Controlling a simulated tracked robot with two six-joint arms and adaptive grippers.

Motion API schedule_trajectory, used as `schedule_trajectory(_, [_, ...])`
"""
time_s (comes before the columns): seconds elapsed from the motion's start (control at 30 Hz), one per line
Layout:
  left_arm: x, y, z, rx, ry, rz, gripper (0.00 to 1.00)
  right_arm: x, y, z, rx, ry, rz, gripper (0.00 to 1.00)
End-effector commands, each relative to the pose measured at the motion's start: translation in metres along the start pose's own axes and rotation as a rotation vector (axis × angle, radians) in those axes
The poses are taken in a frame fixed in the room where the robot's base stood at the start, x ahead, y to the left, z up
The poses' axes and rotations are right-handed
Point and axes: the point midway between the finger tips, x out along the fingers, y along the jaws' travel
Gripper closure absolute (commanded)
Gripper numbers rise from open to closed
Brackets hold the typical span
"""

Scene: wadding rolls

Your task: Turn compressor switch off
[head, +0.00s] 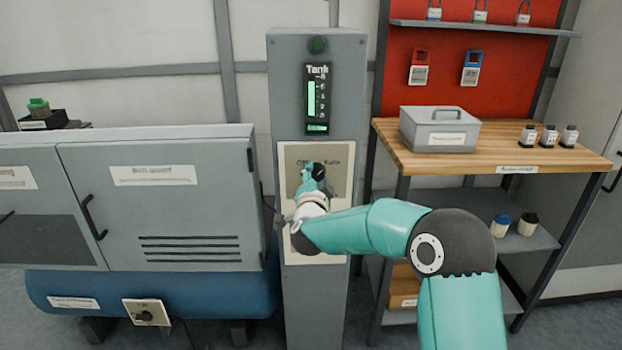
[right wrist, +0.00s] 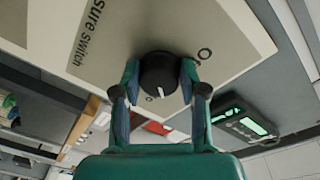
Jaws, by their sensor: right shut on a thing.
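The compressor switch is a round black knob (right wrist: 158,72) with a white pointer mark, set on a pale plate (right wrist: 158,22) lettered "sure switch". In the right wrist view the mark points down the picture, and part of the lettering beside the knob is hidden. My right gripper (right wrist: 159,80) is shut on the knob, one finger on each side. In the head view the right gripper (head: 317,178) is at the plate (head: 341,185) on the grey column, under "Off" and a partly blurred word, and covers the knob. My left gripper is not in view.
The grey column (head: 279,90) carries a lit green tank gauge (head: 317,100) and a green button (head: 318,45). A grey cabinet (head: 190,215) over a blue tank (head: 230,295) stands at left. A wooden bench (head: 490,155) with a grey box (head: 440,130) stands at right.

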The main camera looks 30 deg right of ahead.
Motion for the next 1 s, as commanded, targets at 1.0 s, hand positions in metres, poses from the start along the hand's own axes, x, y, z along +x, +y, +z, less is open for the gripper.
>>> schedule_trajectory(1.0, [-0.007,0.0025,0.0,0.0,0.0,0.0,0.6,0.0017,-0.0029,-0.008,-0.909,0.072,-0.076,0.92])
